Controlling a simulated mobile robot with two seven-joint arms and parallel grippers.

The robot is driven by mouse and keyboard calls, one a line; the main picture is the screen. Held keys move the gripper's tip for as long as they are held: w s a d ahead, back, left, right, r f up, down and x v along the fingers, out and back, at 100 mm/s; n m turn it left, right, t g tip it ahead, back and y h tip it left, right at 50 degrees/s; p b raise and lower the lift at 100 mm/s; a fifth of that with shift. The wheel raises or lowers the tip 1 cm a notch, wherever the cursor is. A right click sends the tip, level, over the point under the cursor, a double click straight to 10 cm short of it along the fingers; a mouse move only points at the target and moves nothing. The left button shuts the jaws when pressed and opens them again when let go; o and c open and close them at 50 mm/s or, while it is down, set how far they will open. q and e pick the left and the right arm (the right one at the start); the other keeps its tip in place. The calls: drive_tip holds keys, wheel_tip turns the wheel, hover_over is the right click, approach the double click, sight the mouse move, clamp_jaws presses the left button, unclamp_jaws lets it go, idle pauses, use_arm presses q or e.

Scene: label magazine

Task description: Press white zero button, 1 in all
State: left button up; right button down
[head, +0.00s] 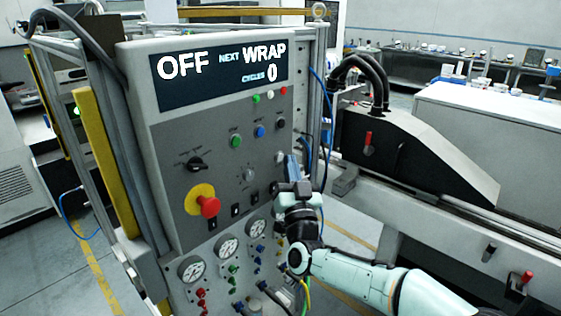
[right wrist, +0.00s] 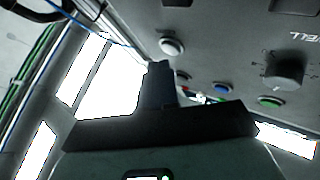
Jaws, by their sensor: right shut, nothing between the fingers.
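The white button (head: 280,157) is on the grey control panel, low on its right side, partly beside my right gripper in the head view. In the right wrist view the white button (right wrist: 171,46) shows as a pale round cap in a ring, just beyond the fingertips. My right gripper (head: 291,160) is shut and empty, close in front of the panel. Its fingers (right wrist: 158,72) point toward the panel near the white button; a gap seems to remain, but contact is hard to judge. My left gripper is out of view.
The panel also has a green button (head: 235,141), a blue button (head: 260,132), a black button (head: 281,124), a rotary knob (head: 248,174) and a red emergency stop (head: 208,206). The display (head: 220,75) reads OFF, NEXT WRAP, CYCLES 0. Blue hoses (head: 326,120) hang at right.

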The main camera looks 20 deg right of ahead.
drive_tip(key=shift+s+d, duration=0.1)
drive_tip(key=shift+s, duration=0.05)
drive_tip(key=s+b, duration=0.1)
drive_tip(key=s+d+b, duration=0.1)
drive_tip(key=s, duration=0.1)
drive_tip(key=s+d+b, duration=0.1)
drive_tip(key=shift+s+f+b, duration=0.2)
drive_tip(key=shift+s+b, duration=0.15)
drive_tip(key=shift+b, duration=0.05)
idle(0.8)
